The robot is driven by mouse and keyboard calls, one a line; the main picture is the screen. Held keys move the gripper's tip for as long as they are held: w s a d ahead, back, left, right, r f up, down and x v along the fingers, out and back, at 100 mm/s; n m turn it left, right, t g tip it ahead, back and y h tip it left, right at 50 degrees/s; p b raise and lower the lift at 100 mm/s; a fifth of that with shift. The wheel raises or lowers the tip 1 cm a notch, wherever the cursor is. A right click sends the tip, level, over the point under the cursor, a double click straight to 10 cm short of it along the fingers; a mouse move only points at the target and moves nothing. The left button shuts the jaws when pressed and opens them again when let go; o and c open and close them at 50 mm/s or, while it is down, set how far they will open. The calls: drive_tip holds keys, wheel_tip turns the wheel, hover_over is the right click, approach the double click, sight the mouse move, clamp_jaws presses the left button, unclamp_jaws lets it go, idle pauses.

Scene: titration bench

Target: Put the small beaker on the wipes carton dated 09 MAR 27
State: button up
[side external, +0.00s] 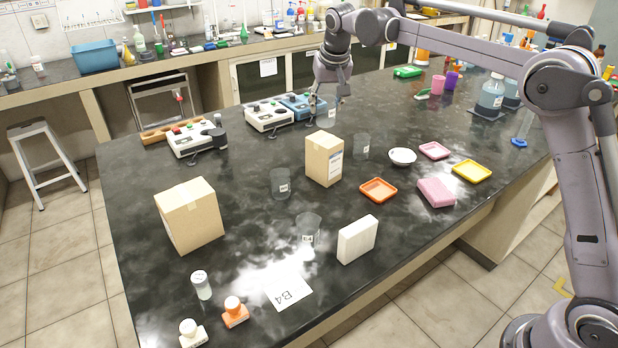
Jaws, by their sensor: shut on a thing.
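My gripper (326,103) is at the far side of the black bench, pointing down and shut on a small clear beaker (328,118) with a white label. I cannot tell whether this beaker touches the bench. Other clear beakers stand behind the tan carton (362,146), left of it (280,184) and nearer the front (308,230). A brown carton (190,218) is at the left, an upright tan carton (323,160) with a side label is in the middle, and a white carton (357,240) is at the front. No date on them is readable.
Stirrer-like instruments (268,116) stand left of my gripper. Orange (378,190), yellow (471,171) and pink (434,150) trays, a white bowl (402,156) and a pink sponge-like block (436,192) lie right.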

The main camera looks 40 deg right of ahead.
sight(325, 117)
drive_tip(key=shift+f, duration=2.1)
drive_tip(key=o, duration=1.1)
drive_tip(key=shift+f, duration=0.1)
drive_tip(key=v, duration=1.2)
drive_tip(key=s+n, duration=0.1)
drive_tip(key=s, duration=0.7)
drive_tip(key=s+f+n+t, duration=0.1)
drive_tip(key=s+f, duration=0.4)
drive_tip(key=s, duration=0.2)
drive_tip(key=s+f+n+t+y, duration=0.1)
drive_tip(key=s+f, duration=0.3)
drive_tip(key=s, duration=0.4)
drive_tip(key=s+f+n+t, duration=0.1)
drive_tip(key=s+f, duration=0.4)
drive_tip(key=s, duration=0.2)
drive_tip(key=shift+s+a+f+n+y, duration=0.2)
drive_tip(key=shift+f+n+y, duration=0.1)
drive_tip(key=shift+f+y, duration=0.1)
